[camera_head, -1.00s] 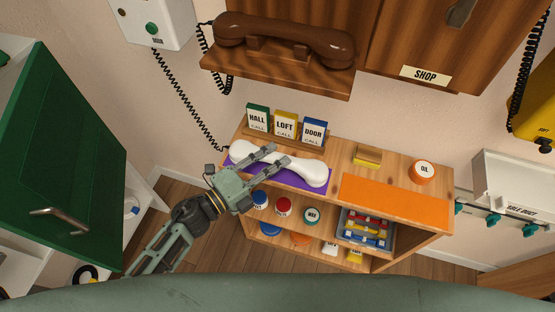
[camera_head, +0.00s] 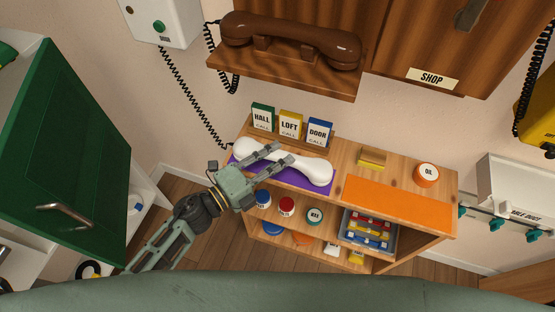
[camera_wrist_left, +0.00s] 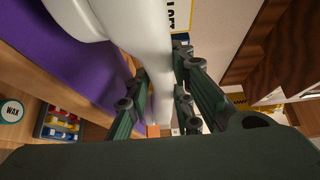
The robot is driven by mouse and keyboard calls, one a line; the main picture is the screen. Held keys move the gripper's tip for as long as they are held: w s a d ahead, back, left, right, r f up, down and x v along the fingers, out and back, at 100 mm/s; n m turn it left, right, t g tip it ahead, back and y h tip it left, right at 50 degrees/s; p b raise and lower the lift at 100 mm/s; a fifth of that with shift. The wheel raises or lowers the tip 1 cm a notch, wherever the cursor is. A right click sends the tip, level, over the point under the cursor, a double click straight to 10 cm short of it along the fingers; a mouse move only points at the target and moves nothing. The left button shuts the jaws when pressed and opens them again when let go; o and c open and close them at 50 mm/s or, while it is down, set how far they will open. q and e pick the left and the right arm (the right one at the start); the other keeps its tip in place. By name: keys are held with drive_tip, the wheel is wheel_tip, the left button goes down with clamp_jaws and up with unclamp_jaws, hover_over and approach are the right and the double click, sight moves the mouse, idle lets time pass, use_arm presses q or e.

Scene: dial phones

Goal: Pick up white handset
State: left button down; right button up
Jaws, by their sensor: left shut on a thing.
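The white handset (camera_head: 312,172) lies along a purple mat (camera_head: 286,179) on top of the wooden shelf unit. My left gripper (camera_head: 279,153) reaches in from the left, with its fingers across the handset's middle. In the left wrist view the white handset (camera_wrist_left: 150,45) runs between the two dark green fingers of my left gripper (camera_wrist_left: 163,100), which is shut on it. The purple mat (camera_wrist_left: 75,60) shows just beside and below it. I cannot tell whether the handset touches the mat. My right gripper is not in view.
HALL, LOFT and DOOR cards (camera_head: 291,125) stand close behind the handset. A brown handset (camera_head: 290,42) rests on a wall shelf above. A green door (camera_head: 65,150) stands at left.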

sight(277, 158)
use_arm(q)
wheel_tip(277, 158, up, 3)
drive_tip(key=shift+r+p, duration=0.2)
drive_tip(key=shift+p, duration=0.2)
drive_tip(key=d+r+p, duration=0.1)
drive_tip(key=d+r, duration=0.1)
drive_tip(key=d, duration=0.1)
drive_tip(key=s+d+r+p, duration=0.1)
drive_tip(key=d+r, duration=0.1)
drive_tip(key=d, duration=0.2)
drive_tip(key=s+d+r+p, duration=0.1)
drive_tip(key=d+r, duration=0.1)
drive_tip(key=d, duration=0.1)
drive_tip(key=shift+s+d+r, duration=0.25)
drive_tip(key=shift+r, duration=0.05)
drive_tip(key=shift+s+d+r, duration=0.1)
drive_tip(key=shift+d+r, duration=0.05)
drive_tip(key=shift+d, duration=0.3)
drive_tip(key=s+a+r+n+t+y, duration=0.2)
drive_tip(key=a+n+y, duration=0.1)
drive_tip(key=a, duration=0.6)
drive_tip(key=s+a+r+n+t+y, duration=0.2)
drive_tip(key=a+y, duration=0.4)
drive_tip(key=a, duration=0.4)
drive_tip(key=s+a+r+n+t+y, duration=0.2)
drive_tip(key=s+a+r+n+y, duration=0.1)
drive_tip(key=a, duration=0.7)
drive_tip(key=shift+s+r+n+t+y, duration=0.3)
drive_tip(key=shift+r+n+y, duration=0.2)
drive_tip(key=shift+n+y, duration=0.55)
